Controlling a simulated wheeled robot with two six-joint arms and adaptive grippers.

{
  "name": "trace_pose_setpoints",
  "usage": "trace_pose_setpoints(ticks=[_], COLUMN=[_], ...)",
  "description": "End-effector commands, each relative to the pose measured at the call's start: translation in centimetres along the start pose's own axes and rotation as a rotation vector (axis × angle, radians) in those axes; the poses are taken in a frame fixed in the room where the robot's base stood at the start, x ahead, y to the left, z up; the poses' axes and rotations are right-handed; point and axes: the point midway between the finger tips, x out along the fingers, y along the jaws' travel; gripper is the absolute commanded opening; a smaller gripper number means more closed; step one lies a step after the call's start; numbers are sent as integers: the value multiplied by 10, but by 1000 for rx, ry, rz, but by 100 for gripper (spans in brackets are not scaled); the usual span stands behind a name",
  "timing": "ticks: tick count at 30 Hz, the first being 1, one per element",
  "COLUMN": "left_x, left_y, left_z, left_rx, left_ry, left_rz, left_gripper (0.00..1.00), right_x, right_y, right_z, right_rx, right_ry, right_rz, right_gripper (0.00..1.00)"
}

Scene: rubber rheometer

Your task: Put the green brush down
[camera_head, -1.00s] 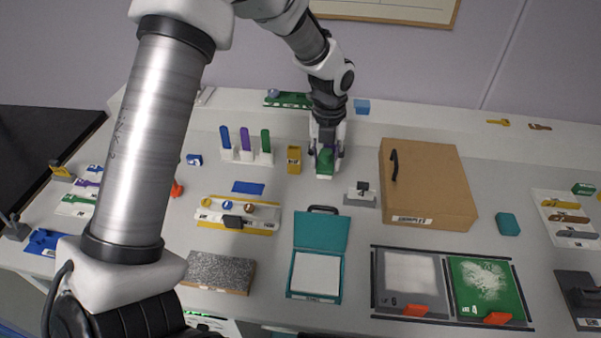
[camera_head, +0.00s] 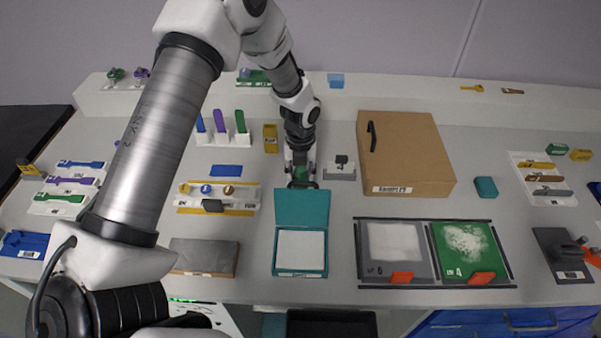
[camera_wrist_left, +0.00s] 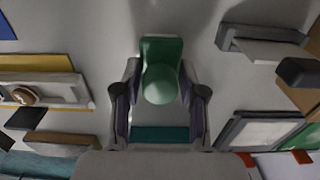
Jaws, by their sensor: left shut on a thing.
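My left gripper (camera_head: 301,178) points down, close behind the raised lid of the teal case (camera_head: 301,209). It is shut on the green brush (camera_head: 301,174), which is mostly hidden by the fingers in the head view. In the left wrist view the green brush (camera_wrist_left: 161,82) shows a rounded knob and a flat green part between the two fingers of the left gripper (camera_wrist_left: 158,118). I cannot tell whether the brush touches the table. My right gripper is not in view.
A yellow box (camera_head: 270,138) and a rack of coloured strips (camera_head: 222,138) stand behind and left of the gripper. A small grey-white stand (camera_head: 340,171) and a cardboard box (camera_head: 406,150) are to its right. A tray with small discs (camera_head: 217,197) lies to its left.

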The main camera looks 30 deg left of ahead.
Motion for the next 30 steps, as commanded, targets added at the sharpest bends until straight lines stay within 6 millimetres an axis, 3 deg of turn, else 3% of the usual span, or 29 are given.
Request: trace_pose_setpoints(ticks=[3, 4, 5, 6, 18, 30], left_x=[4, 3, 3, 3, -7, -101], left_y=[0, 0, 0, 0, 0, 0], left_z=[0, 0, 0, 0, 0, 1], left_rx=[0, 0, 0, 0, 0, -1], left_ry=[0, 0, 0, 0, -1, -3], left_rz=[0, 0, 0, 0, -1, -2], left_gripper=[13, 52, 62, 66, 66, 66], right_x=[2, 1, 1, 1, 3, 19], right_y=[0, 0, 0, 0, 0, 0], right_z=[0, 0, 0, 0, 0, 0], right_rx=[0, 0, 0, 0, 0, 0], right_ry=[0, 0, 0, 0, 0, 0], right_rz=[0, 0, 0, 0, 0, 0], right_gripper=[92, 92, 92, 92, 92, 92])
